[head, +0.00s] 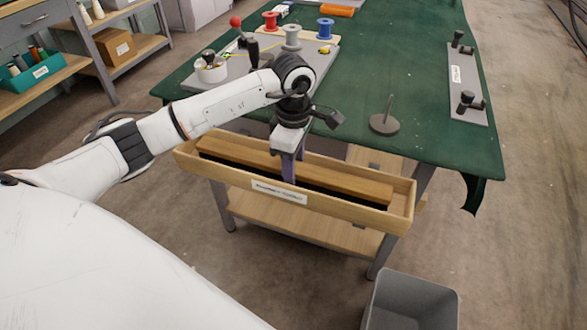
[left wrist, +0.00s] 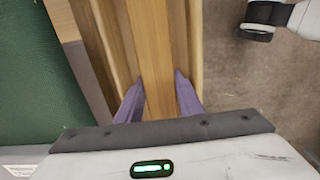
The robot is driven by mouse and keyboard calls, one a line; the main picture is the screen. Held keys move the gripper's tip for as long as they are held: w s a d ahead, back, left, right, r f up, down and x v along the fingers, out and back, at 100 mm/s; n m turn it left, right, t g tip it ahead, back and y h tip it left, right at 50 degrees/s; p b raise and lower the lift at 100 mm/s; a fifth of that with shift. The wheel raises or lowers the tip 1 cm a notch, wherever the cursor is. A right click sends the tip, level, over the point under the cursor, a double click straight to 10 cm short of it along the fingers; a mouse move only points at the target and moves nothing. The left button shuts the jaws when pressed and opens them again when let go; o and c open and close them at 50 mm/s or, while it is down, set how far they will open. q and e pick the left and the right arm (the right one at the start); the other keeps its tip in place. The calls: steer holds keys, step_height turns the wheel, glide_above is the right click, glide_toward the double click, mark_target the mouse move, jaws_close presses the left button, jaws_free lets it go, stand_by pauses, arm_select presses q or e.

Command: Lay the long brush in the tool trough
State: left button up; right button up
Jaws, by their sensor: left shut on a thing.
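The tool trough (head: 407,205) is a long, open wooden box with a white label, along the near edge of the table. The long brush (head: 345,183) is a long wooden bar with a dark underside, lying lengthwise between the trough's walls. My left gripper (head: 289,172) points down over the trough, its purple fingers shut on the brush near its middle. In the left wrist view the fingers (left wrist: 158,100) are on both sides of the brush (left wrist: 150,45), between the trough walls. Whether the brush touches the trough floor is hidden. My right gripper is not in view.
The green-covered table (head: 400,90) holds a grey board with spools (head: 291,38), a white cup (head: 211,70), a round base with a peg (head: 385,122) and a grey plate with clamps (head: 466,85). A grey bin (head: 412,302) stands on the floor, front right.

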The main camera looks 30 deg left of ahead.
arm_select(q)
steer(key=o, duration=0.7)
steer(key=shift+f, duration=0.15)
steer(key=shift+o, duration=0.5)
steer(key=shift+r, duration=0.4)
step_height(320, 180, up, 12)
steer(key=shift+f+p, duration=0.2)
steer(key=shift+p, duration=0.15)
